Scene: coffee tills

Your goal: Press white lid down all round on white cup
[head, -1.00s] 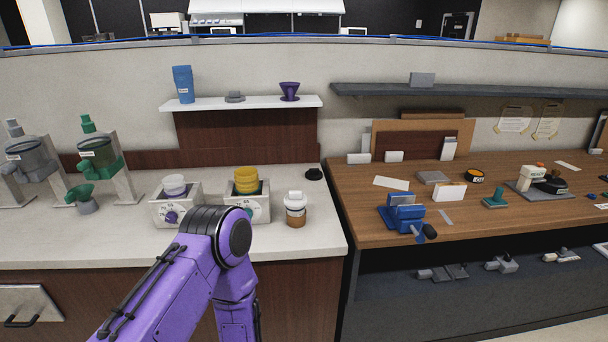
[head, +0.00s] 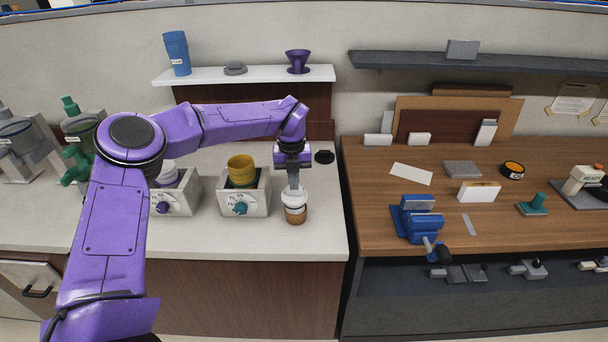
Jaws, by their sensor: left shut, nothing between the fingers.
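The white cup (head: 296,214) with a brown sleeve stands upright near the front right of the pale counter. The white lid (head: 294,197) is on top of it. Whether the lid sits evenly all round is too small to tell. My left gripper (head: 294,185) points straight down over the lid, shut and empty, its fingertips at or just above the lid's top. I cannot tell whether they touch. My right gripper is not in view.
A black disc (head: 324,156) lies behind. The wooden counter (head: 380,230) is to the right, beyond a gap.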

